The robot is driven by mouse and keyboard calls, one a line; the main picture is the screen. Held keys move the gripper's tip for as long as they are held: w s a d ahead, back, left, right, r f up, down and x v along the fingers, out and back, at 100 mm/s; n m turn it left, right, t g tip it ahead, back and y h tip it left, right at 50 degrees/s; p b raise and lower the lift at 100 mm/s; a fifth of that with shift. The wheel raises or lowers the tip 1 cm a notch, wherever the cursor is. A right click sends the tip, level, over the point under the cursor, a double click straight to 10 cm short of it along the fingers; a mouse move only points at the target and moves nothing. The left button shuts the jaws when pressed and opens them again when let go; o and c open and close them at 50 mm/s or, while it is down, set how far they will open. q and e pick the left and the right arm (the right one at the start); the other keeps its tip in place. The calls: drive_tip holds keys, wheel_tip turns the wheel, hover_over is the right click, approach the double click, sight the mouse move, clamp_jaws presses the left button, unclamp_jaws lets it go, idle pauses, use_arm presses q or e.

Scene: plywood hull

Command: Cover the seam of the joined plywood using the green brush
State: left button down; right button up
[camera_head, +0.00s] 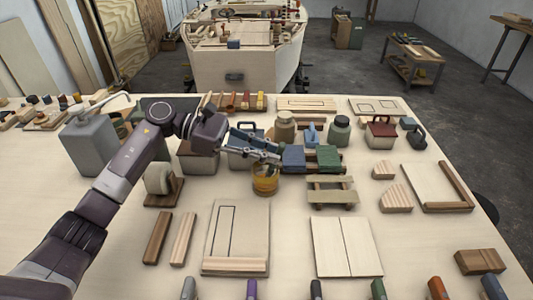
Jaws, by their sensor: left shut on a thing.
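Two pale plywood pieces (345,247) lie joined edge to edge on the bench, with a seam running down between them. My left gripper (278,155) reaches in over the back middle of the bench, fingers pointing right. Its tips are at a blue block (293,157) and appear shut on it, though the contact is small and partly hidden. A green block (328,157) is just right of the blue one. A green handle (378,289) shows at the front edge, cut off by the frame; I cannot tell whether it is a brush. My right gripper is out of view.
An amber jar (265,183) stands just below my left gripper. A small wooden rack (332,192) is to its right. Jars, tool boxes and a grey can (88,143) crowd the back. Framed boards (236,230) and wood strips lie left of the joined plywood.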

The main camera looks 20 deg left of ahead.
use_arm(q)
drive_tip(key=shift+s+d+r+p, duration=0.1)
drive_tip(key=shift+d+r+p, duration=0.25)
drive_tip(key=shift+r, duration=0.7)
drive_tip(key=shift+s+d+r+p, duration=0.1)
drive_tip(key=shift+d+r+p, duration=0.25)
drive_tip(key=shift+r, duration=0.7)
drive_tip(key=shift+s+d+r+p, duration=0.1)
drive_tip(key=shift+d+r+p, duration=0.25)
drive_tip(key=shift+r, duration=0.7)
drive_tip(key=shift+w+r, duration=0.1)
drive_tip(key=shift+r+p, duration=0.45)
drive_tip(key=shift+r, duration=1.45)
drive_tip(key=s+d+r+b, duration=0.2)
drive_tip(key=s+b, duration=0.1)
drive_tip(key=s, duration=0.5)
drive_tip(key=shift+s+d, duration=0.2)
drive_tip(key=shift+s, duration=0.15)
